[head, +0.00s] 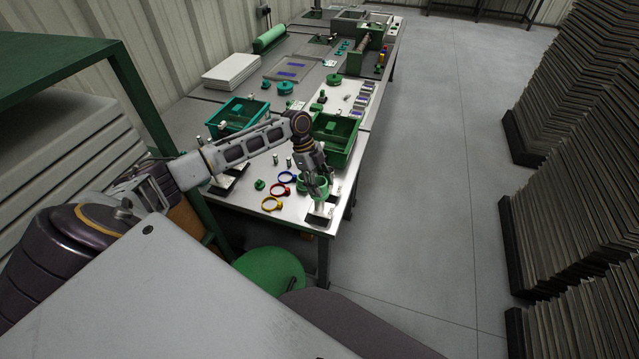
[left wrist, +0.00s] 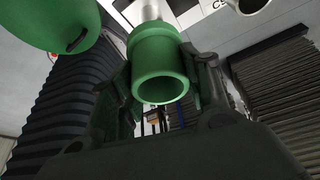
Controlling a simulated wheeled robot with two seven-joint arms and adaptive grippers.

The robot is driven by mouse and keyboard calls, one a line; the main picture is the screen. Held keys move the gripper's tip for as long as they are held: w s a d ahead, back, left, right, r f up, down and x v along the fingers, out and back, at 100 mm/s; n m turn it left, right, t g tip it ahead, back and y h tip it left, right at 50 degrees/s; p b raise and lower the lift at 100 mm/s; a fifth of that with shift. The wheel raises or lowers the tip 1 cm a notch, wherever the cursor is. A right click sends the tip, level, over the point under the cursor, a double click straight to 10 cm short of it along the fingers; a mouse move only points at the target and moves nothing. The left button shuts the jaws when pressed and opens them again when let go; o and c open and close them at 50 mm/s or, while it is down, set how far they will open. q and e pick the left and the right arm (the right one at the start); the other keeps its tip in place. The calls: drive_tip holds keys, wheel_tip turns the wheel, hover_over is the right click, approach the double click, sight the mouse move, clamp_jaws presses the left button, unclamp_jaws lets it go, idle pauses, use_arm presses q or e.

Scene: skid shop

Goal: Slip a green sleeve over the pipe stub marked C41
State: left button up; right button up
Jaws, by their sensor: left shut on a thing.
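My left gripper (head: 318,188) is shut on a green sleeve (left wrist: 160,68) near the front right corner of the workbench. The sleeve sits between both fingers in the left wrist view, its open end facing the camera. A pale metal pipe stub (left wrist: 148,10) meets the sleeve's far end, roughly in line with it. I cannot tell whether the sleeve is around the stub or only against it. In the head view, a pale stub (head: 319,207) shows just below the gripper. The C41 mark is not readable. Part of another label (left wrist: 226,4) shows in the wrist view. My right gripper is out of view.
Blue (head: 287,177), red (head: 281,190) and yellow (head: 271,204) rings lie left of the gripper. A green bin (head: 349,153) stands close behind it. Another green bin (head: 222,112) is farther left. A green stool (head: 270,270) is below the bench's front edge.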

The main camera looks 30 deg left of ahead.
use_arm(q)
drive_tip(key=shift+f, duration=1.45)
idle(1.1)
drive_tip(key=shift+f, duration=0.2)
idle(0.8)
drive_tip(key=o, duration=0.8)
drive_tip(key=shift+o, duration=0.6)
drive_tip(key=o, duration=0.3)
drive_tip(key=shift+r, duration=0.15)
drive_tip(key=shift+r+p, duration=3.7)
drive_tip(key=shift+r, duration=1.7)
